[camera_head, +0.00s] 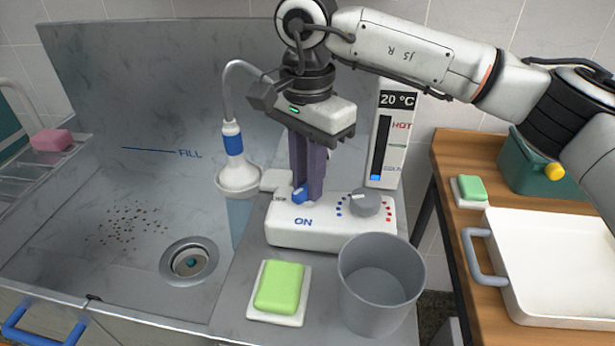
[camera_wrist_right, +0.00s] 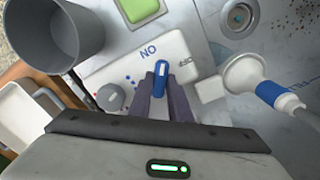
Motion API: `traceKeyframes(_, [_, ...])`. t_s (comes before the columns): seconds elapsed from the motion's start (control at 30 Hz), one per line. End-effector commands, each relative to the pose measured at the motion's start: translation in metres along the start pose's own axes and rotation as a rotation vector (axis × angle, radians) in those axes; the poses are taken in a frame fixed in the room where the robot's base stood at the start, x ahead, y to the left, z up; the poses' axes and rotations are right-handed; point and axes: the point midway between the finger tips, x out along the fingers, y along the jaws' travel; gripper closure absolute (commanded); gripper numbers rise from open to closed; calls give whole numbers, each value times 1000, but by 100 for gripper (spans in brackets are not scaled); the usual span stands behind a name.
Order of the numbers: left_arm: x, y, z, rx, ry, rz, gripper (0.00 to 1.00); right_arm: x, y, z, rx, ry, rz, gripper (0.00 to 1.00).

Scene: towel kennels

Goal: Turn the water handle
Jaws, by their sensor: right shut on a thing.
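The blue water handle (camera_head: 299,195) sits on the white control box (camera_head: 340,235) on the ledge right of the tub. My right gripper (camera_head: 307,188) reaches down from above with its fingers around the handle. In the right wrist view the handle (camera_wrist_right: 161,76) shows between the fingertips (camera_wrist_right: 162,95), and its end points toward the ON mark. The OFF mark lies to one side of it. The shower head (camera_head: 239,178) hangs left of the box, with a pale blue translucent column (camera_head: 240,215) below it. My left gripper is out of view.
A grey temperature knob (camera_head: 365,202) is right of the handle. A thermometer panel (camera_head: 390,140) reads 20 °C. A grey bucket (camera_head: 380,300) and green soap (camera_head: 279,286) stand in front. The tub's drain (camera_head: 190,261) is at left; a white tray (camera_head: 560,260) is at right.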

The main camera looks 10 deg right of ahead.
Motion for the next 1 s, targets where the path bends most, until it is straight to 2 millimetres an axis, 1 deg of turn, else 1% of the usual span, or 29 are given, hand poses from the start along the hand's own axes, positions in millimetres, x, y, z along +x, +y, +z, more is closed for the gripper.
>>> traceKeyframes(0.3, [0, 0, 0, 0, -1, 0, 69, -1, -1, 0, -84, -2, -3, 100])
traceKeyframes(0.73, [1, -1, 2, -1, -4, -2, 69, -2, -1, 0, -91, -2, -4, 100])
traceKeyframes(0.77, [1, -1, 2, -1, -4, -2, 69, -2, -1, 0, -91, -2, -4, 81])
traceKeyframes(0.8, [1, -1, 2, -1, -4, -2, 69, -2, -1, 0, -91, -2, -4, 74])
traceKeyframes(0.87, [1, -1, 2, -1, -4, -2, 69, -1, -1, 0, -91, -1, -3, 64])
traceKeyframes(1.0, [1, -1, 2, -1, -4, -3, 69, -1, 0, 0, -91, -1, -2, 64])
